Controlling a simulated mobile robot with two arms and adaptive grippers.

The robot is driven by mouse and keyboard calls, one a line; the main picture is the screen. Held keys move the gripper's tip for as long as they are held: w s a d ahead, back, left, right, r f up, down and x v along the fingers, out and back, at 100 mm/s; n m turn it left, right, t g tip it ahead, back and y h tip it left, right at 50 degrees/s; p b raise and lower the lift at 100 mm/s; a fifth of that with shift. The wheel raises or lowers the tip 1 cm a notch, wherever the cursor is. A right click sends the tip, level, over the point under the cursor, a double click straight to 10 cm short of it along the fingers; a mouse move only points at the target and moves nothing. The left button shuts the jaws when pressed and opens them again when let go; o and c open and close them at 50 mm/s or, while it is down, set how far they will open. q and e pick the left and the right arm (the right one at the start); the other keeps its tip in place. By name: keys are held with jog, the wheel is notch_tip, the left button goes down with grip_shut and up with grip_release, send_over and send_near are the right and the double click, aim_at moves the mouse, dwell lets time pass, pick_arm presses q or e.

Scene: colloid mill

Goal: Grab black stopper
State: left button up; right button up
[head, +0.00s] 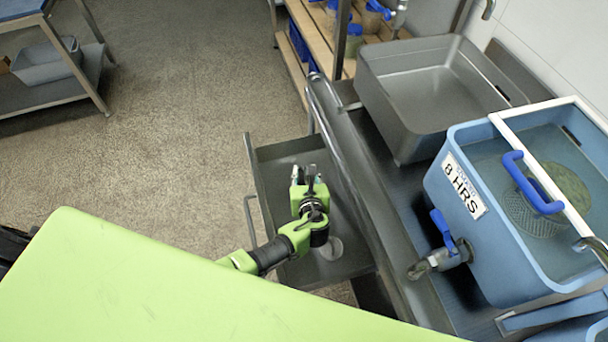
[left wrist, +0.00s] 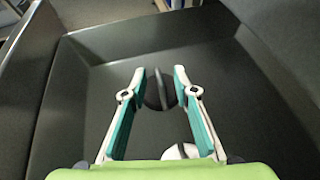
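The black stopper (left wrist: 159,92), a dark round piece with a raised grip across its middle, shows in the left wrist view inside a grey metal drawer (left wrist: 85,105). My left gripper (left wrist: 159,70) is open, its two teal-lined fingers on either side of the stopper with gaps to both. I cannot tell its exact height above the stopper. In the head view my left gripper (head: 309,173) reaches down into the open drawer (head: 270,178), and I cannot make out the stopper there. My right gripper is not in view.
A whitish round object (left wrist: 181,151) lies in the drawer near my gripper's base. Right of the drawer is a metal counter (head: 395,190) with a grey basin (head: 425,95) and a blue tank (head: 490,225) labelled "8 HRS". Open floor (head: 170,110) lies to the left.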

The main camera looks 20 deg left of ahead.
pick_arm(q)
grip_shut()
jog(key=shift+r, duration=0.1)
